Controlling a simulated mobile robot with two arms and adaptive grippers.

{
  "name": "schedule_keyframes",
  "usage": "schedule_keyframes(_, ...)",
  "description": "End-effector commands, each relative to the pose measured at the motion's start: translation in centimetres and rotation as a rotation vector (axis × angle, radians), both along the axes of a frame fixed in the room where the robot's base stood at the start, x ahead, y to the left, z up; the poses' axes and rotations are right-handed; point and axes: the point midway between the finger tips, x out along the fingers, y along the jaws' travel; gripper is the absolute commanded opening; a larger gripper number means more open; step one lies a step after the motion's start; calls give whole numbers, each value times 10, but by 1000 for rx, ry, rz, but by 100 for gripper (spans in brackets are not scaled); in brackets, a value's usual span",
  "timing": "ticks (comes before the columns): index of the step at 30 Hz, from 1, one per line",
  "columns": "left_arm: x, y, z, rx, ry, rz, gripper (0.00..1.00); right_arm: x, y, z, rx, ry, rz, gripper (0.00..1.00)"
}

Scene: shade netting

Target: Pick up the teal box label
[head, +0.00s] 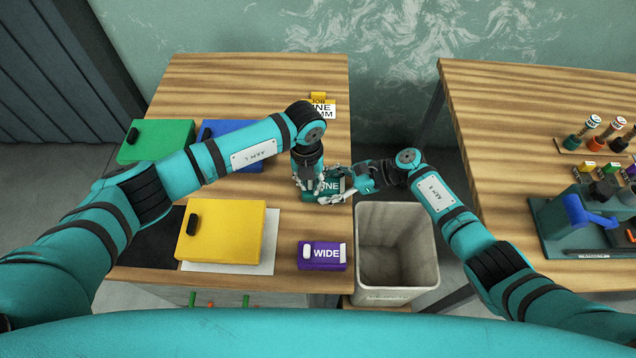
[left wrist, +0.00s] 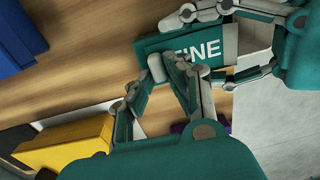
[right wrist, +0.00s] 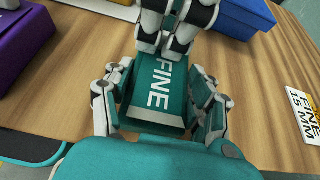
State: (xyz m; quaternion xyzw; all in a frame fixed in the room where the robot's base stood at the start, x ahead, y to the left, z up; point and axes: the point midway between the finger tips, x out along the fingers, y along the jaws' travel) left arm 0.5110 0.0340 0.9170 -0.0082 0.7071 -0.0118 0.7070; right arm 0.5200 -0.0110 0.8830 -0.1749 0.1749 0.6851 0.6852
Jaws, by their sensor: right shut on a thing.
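The teal box (right wrist: 158,85) carries white lettering reading FINE on its top. It also shows in the left wrist view (left wrist: 195,48) and, partly covered, in the head view (head: 328,186), near the right edge of the left table. My right gripper (right wrist: 160,108) is shut on the box, with a finger along each side. My left gripper (head: 308,186) is at the box's opposite end from the right gripper. Its fingertips (left wrist: 166,68) come close together over the lettering; whether they hold anything is unclear.
A purple WIDE box (head: 322,255), a yellow box (head: 222,232), a blue box (head: 214,129) and a green box (head: 157,141) stand on the left table. A FINE job card (head: 321,107) lies behind. An open bin (head: 397,247) stands between the tables.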

Motion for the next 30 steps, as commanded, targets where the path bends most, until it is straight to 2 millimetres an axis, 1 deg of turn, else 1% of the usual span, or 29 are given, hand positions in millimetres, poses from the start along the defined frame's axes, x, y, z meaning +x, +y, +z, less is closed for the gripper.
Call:
schedule_keyframes(3,0,0,0,0,0,0,4,0,0,-1,-1,1,0,5)
schedule_keyframes(11,0,0,0,0,-1,1,4,0,0,-1,-1,1,0,5)
schedule_keyframes(13,1,0,3,0,-1,1,4,0,0,-1,-1,1,0,5)
schedule_keyframes(14,1,0,6,0,-1,1,2,0,0,-1,-1,1,0,5)
schedule_keyframes(15,1,0,10,0,-2,1,0,0,0,-1,-1,1,0,5)
schedule_keyframes(17,2,0,20,-1,-4,1,0,0,0,-1,-1,1,0,5)
schedule_keyframes(24,1,0,68,-1,-4,-1,0,0,-1,-1,-1,1,0,5)
schedule_keyframes(27,1,0,84,-1,-3,1,0,0,-1,-1,-1,1,0,5)
schedule_keyframes(30,1,0,95,-1,-2,0,0,0,-1,-1,-1,1,0,5)
